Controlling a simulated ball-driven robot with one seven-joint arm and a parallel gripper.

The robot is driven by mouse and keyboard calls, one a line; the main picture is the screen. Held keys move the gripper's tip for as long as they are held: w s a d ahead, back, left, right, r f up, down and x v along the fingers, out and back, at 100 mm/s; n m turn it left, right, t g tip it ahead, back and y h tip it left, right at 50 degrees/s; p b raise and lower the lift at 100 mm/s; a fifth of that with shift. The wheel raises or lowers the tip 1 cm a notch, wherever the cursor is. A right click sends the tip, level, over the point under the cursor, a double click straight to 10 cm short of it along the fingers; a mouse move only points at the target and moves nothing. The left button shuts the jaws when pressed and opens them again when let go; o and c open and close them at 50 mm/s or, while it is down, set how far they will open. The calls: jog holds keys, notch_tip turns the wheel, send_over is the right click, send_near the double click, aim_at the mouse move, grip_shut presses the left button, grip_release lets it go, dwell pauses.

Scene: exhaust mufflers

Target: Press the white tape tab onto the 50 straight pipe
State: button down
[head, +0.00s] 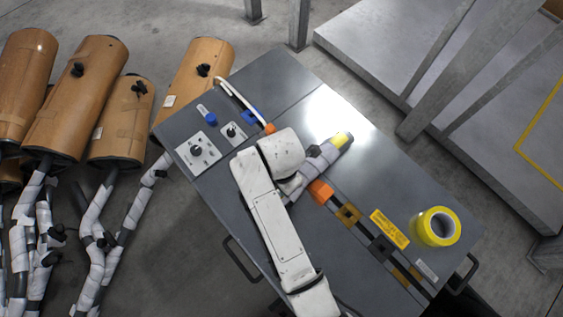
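My white arm reaches over the grey bench top (340,215), and its wrist covers the middle of it. A short pale-wrapped straight pipe (328,153) with a yellow band at its far end lies just right of my wrist; I take it for the 50 straight pipe. My gripper (298,186) is at or beside this near end, mostly hidden by my wrist; contact and finger opening cannot be made out. I cannot make out a white tape tab on the pipe or in my gripper.
A yellow tape roll (436,227) and a yellow label (389,228) are at the bench's right. Knobbed plates (198,152) sit at the left. Brown mufflers (75,95) stand left of the bench; a grey platform (395,50) is behind.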

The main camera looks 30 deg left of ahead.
jog(key=shift+f, duration=0.4)
dwell(0.3)
dwell(0.6)
jog(key=shift+r+p, duration=0.55)
jog(key=shift+p, duration=0.05)
jog(key=shift+f+b, duration=0.3)
jog(key=shift+f, duration=0.25)
dwell(0.7)
jog(key=shift+r, duration=0.1)
jog(key=shift+r+p, duration=2.4)
jog(key=shift+p, duration=0.2)
jog(key=shift+r, duration=1.05)
